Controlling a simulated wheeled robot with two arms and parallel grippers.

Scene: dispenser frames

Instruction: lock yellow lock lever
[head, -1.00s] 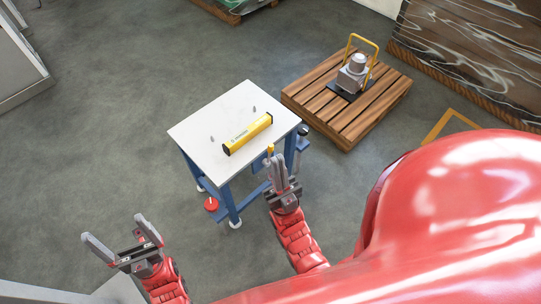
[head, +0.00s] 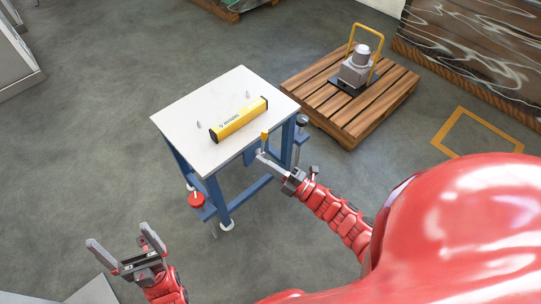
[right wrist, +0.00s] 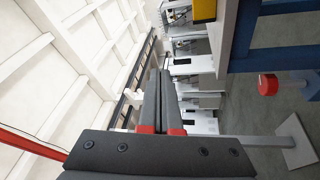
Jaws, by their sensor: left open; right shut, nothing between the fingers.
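The yellow lock lever (head: 264,139) is a small upright yellow piece at the table's near right edge in the head view. My right gripper (head: 260,155) is shut and empty, its fingertips just below and beside the lever; I cannot tell whether they touch it. In the right wrist view its closed fingers (right wrist: 158,75) point away with nothing between them, and I cannot make out the lever there. My left gripper (head: 119,237) is open and empty over the floor at lower left, well away from the table.
The white-topped table (head: 185,112) has blue legs and carries a yellow bar (head: 240,118) with black ends and small metal pegs. A red disc (head: 196,200) sits low by its legs. A wooden pallet (head: 350,120) bearing a grey machine (head: 357,66) stands right.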

